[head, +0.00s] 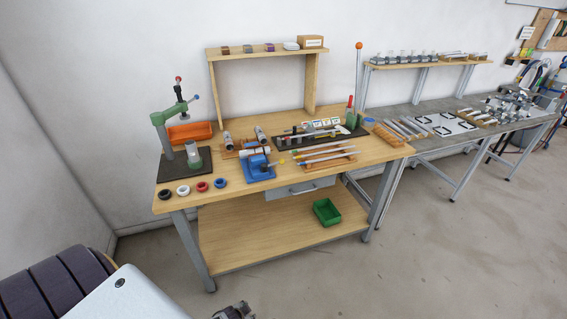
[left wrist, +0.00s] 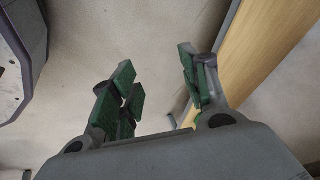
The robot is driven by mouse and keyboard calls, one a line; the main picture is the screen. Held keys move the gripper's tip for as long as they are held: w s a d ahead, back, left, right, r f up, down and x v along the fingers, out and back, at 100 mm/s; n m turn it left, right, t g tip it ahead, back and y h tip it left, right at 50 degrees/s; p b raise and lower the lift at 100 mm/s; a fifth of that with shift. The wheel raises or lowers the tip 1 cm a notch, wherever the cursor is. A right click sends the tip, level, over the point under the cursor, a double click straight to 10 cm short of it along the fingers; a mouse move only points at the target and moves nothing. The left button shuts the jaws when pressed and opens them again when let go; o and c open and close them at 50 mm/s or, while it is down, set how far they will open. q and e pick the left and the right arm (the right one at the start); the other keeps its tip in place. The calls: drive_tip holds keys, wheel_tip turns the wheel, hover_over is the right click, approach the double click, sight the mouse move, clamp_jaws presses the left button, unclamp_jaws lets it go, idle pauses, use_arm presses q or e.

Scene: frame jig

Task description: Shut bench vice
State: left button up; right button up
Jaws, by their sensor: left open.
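The blue bench vice (head: 260,173) sits at the front middle of the wooden workbench (head: 225,195). A short bar with a yellowish knob (head: 281,163) shows at its right side. It is too small to tell how wide its jaws stand. My left gripper (left wrist: 157,77) is open and empty in the left wrist view, with green finger pads apart over bare floor. Part of it shows at the bottom edge of the head view (head: 235,311), low in front of the bench and well away from the vice. My right gripper is not in view.
A green lever press (head: 162,135) stands left of the vice, with several coloured rings in front. Rods on a wooden rack (head: 325,162) lie to its right. A green bin (head: 327,211) sits on the lower shelf. The floor before the bench is clear.

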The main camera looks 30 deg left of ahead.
use_arm(q)
drive_tip(key=w+a+r+m+t, duration=0.1)
drive_tip(key=w+a+r, duration=0.1)
drive_tip(key=w+r, duration=0.4)
drive_tip(key=w+a+r+t, duration=0.1)
drive_tip(key=w+a+r, duration=0.2)
drive_tip(key=w+r, duration=0.3)
drive_tip(key=m+t+y+b, duration=0.15)
drive_tip(key=m+t, duration=0.25)
drive_tip(key=t, duration=0.4)
approach(280, 163)
drive_tip(key=s, duration=0.2)
drive_tip(key=shift+d+r, duration=0.25)
drive_tip(key=shift+d, duration=0.2)
drive_tip(key=shift+w+p, duration=0.1)
drive_tip(key=shift+p, duration=0.2)
drive_tip(key=shift+a+x, duration=0.1)
drive_tip(key=shift+x, duration=3.25)
drive_tip(key=shift+a+x, duration=0.15)
drive_tip(key=shift+x, duration=3.25)
drive_tip(key=shift+r, duration=0.1)
drive_tip(key=shift+c, duration=0.3)
